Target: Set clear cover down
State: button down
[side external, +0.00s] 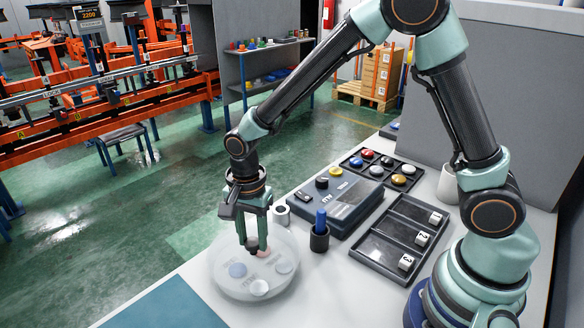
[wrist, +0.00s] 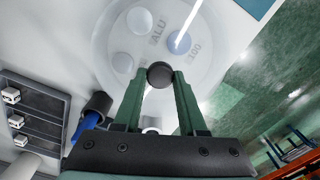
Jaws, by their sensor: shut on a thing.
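The clear cover (side external: 225,250) is a see-through round dome with a dark knob, near the table's left edge in the side view. My gripper (side external: 257,250) points down over it with its fingers closed on the knob. In the wrist view the dark knob (wrist: 160,75) sits between the fingertips, and the cover (wrist: 112,25) spreads out beyond it. Several pale round discs (side external: 259,288) and printed marks show through the cover. I cannot tell whether its rim touches the surface beneath.
To the right stand a blue pen in a dark cup (side external: 319,240), a white ring (side external: 281,215), a dark box (side external: 338,203) and a three-slot tray (side external: 400,238) with numbered blocks. Behind is a tray of coloured knobs (side external: 382,168). A blue mat (side external: 165,305) lies at the front left.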

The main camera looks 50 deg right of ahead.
aim_at(253, 241)
jog(key=shift+c, duration=2.3)
grip_release()
jog(key=shift+f, duration=0.1)
notch_tip(253, 241, up, 12)
jog(key=s+d+r+n+t, duration=0.2)
jog(key=s+d+r+n, duration=0.1)
jog(key=d+n, duration=0.3)
jog(key=s+d+r+n+t, duration=0.3)
jog(key=s+d+r+n, duration=0.1)
jog(key=s+d+n, duration=0.2)
jog(key=shift+d+n+t, duration=0.3)
jog(key=shift+d+n, duration=0.3)
jog(key=shift+n, duration=0.1)
